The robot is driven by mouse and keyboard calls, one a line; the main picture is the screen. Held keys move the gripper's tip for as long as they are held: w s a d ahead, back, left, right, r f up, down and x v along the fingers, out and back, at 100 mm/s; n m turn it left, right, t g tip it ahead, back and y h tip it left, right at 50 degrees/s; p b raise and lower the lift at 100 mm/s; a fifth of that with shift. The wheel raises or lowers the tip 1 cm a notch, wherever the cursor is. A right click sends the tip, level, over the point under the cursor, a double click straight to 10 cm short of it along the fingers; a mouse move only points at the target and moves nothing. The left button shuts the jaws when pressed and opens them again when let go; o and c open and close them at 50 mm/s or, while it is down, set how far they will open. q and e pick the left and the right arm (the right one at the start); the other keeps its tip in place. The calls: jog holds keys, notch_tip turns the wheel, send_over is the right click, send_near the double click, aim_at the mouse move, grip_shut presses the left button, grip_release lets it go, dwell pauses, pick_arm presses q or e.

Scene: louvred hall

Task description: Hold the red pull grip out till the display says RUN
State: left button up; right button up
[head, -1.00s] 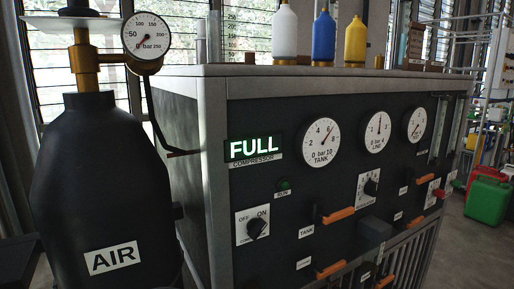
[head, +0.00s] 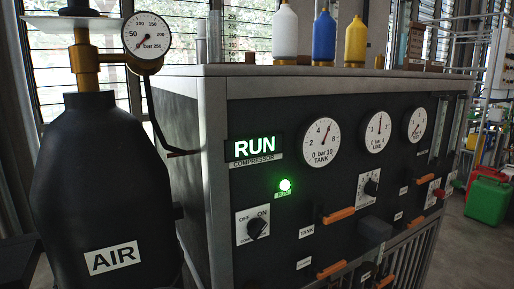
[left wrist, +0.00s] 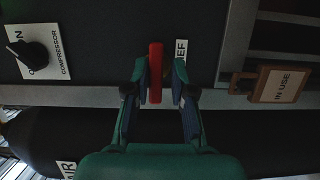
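The display (head: 255,146) on the panel in the head view reads RUN in white on green. The green lamp (head: 285,185) below it is lit. The red pull grip (left wrist: 155,72) shows in the left wrist view as an upright bar beside a partly hidden label ending in EF. My left gripper (left wrist: 160,74) has its two fingers on either side of the grip. My right gripper is in neither view.
The compressor switch (head: 257,227) is beneath the lamp. A black AIR cylinder (head: 95,185) stands left of the cabinet. Orange handles (head: 338,215) stick out from the panel. An IN USE tag (left wrist: 283,87) hangs to the right in the wrist view.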

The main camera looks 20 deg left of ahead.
pick_arm(q)
jog(key=shift+o, duration=1.2)
jog(key=shift+f, duration=0.1)
jog(key=shift+o, duration=0.3)
jog(key=shift+r, duration=0.2)
jog(key=d+p+v, duration=0.1)
jog(key=v, duration=0.6)
jog(key=shift+w+p, duration=0.3)
jog(key=shift+r, duration=0.2)
notch_tip(320, 180, up, 10)
jog(key=shift+f, duration=0.2)
